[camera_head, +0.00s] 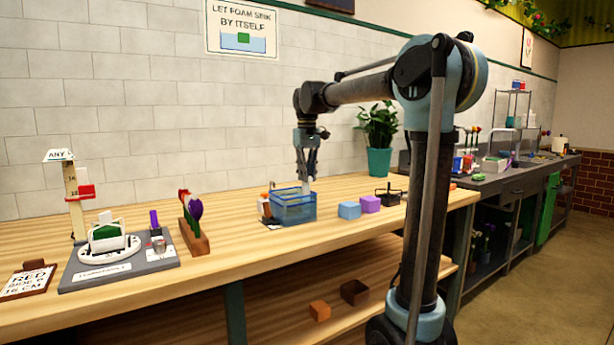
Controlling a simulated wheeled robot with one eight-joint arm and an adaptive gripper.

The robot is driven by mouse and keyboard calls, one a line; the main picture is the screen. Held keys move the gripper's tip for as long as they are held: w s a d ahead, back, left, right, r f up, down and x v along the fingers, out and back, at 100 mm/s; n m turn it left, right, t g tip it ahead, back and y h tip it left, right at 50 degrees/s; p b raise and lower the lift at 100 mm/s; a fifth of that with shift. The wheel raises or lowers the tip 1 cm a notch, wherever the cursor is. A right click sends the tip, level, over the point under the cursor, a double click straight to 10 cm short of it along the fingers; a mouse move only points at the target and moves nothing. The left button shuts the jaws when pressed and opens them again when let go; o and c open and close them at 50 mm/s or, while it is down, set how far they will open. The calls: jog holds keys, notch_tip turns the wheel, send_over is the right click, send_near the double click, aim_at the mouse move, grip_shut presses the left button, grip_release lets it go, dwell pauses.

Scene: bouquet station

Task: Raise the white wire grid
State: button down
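My gripper (306,175) points down over the blue see-through tub (293,211) on the wooden workbench. Its fingers look close together, with their tips at about the level of the tub's rim. A small pale upright piece (306,187) shows right at the fingertips. It may be part of the white wire grid, but it is too small to tell, and I cannot see whether the fingers grip it. The grid itself cannot be made out clearly; the tub's wall and the gripper hide much of the inside.
A blue cube (349,210) and a purple cube (370,204) stand right of the tub. An orange-and-white bottle (264,206) stands close on its left. A wooden flower rack (194,238) and a grey turntable station (120,268) are further left. A potted plant (379,160) stands behind.

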jog(key=shift+w+r, duration=0.1)
jog(key=shift+r, duration=3.85)
jog(key=c, duration=1.5)
grip_release()
notch_tip(320, 180, up, 12)
jog(key=shift+f, duration=0.1)
